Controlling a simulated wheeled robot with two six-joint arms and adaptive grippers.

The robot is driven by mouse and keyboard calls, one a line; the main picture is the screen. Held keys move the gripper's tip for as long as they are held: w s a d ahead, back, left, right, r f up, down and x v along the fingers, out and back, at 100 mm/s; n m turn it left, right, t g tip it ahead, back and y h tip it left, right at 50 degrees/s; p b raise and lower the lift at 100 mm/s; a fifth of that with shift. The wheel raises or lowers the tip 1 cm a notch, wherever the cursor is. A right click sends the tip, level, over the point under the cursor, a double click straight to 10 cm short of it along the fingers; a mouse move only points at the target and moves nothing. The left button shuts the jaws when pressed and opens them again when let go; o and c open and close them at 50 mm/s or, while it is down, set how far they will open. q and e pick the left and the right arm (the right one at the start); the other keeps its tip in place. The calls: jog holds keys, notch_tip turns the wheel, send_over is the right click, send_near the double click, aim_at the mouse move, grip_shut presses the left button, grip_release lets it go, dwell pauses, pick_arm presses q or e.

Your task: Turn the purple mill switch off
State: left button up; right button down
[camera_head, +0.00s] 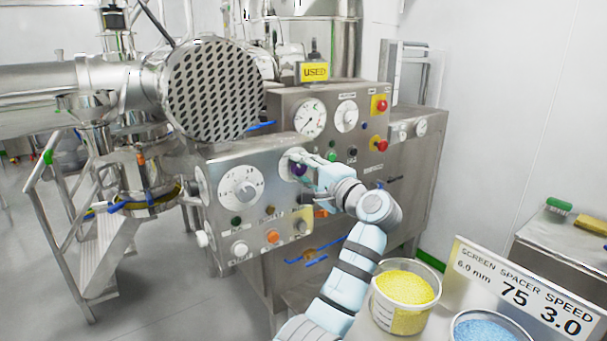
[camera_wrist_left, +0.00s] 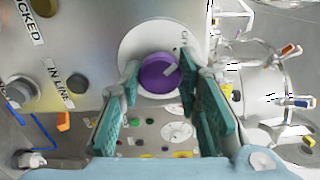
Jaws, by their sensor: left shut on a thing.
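The purple mill switch (camera_wrist_left: 158,73) is a round knob with a pale pointer mark, set on a white round dial plate (camera_wrist_left: 150,40) in the left wrist view. The mark points right and slightly up in that view. In the head view a bit of the purple knob (camera_head: 299,170) shows on the steel control panel (camera_head: 225,172). My left gripper (camera_head: 302,161) is at the panel face with its teal-padded fingers on either side of the knob, shut on it. The fingers hide part of the dial plate lettering. My right gripper is not in view.
A large white dial (camera_head: 240,190) and several buttons, one orange (camera_head: 273,236), share the panel. Another panel with gauges and red buttons (camera_head: 380,104) stands behind. A tub of yellow granules (camera_head: 404,290) and a sign (camera_head: 520,287) are close at the lower right.

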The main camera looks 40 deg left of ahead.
pick_arm(q)
jog(key=shift+f+n, duration=0.2)
jog(key=shift+n, duration=0.3)
jog(key=o, duration=1.1)
jog(key=shift+o, duration=0.2)
jog(key=shift+d+r, duration=0.1)
jog(key=v, duration=1.2)
